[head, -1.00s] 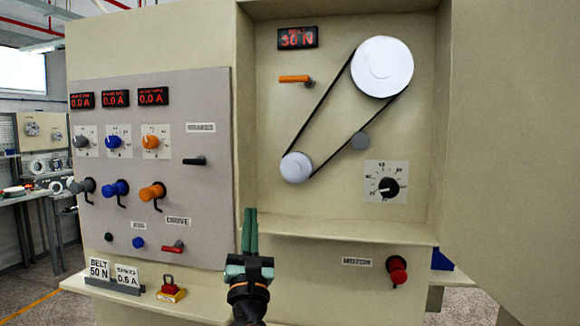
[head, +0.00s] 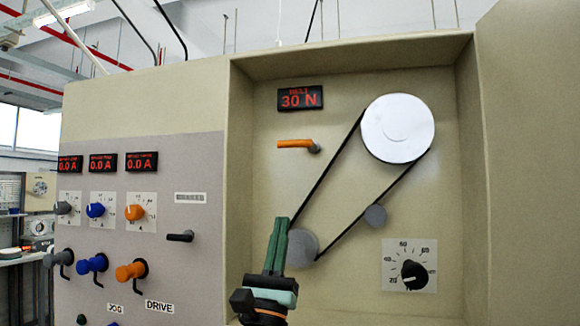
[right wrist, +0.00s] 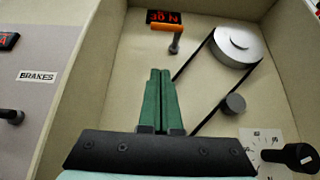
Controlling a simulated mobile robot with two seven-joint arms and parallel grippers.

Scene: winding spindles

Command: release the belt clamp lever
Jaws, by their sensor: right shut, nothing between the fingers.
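The belt clamp lever appears to be the orange lever (head: 296,144) inside the recessed bay, under the red display (head: 300,97) that reads 30 N. It points left from its dark pivot, about level. It also shows in the right wrist view (right wrist: 167,28), above my fingertips and apart from them. My right gripper (head: 281,220) is shut and empty, pointing up below the lever and covering part of the small lower pulley. It also shows in the right wrist view (right wrist: 159,72). The black belt (head: 333,182) runs around the large white pulley (head: 398,128). My left gripper is not in view.
A small grey roller (head: 375,215) touches or nearly touches the belt. A black dial (head: 414,274) sits lower right in the bay. The bay's side walls stand left and right. Left of it, a panel holds coloured knobs and a black brakes lever (head: 181,236).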

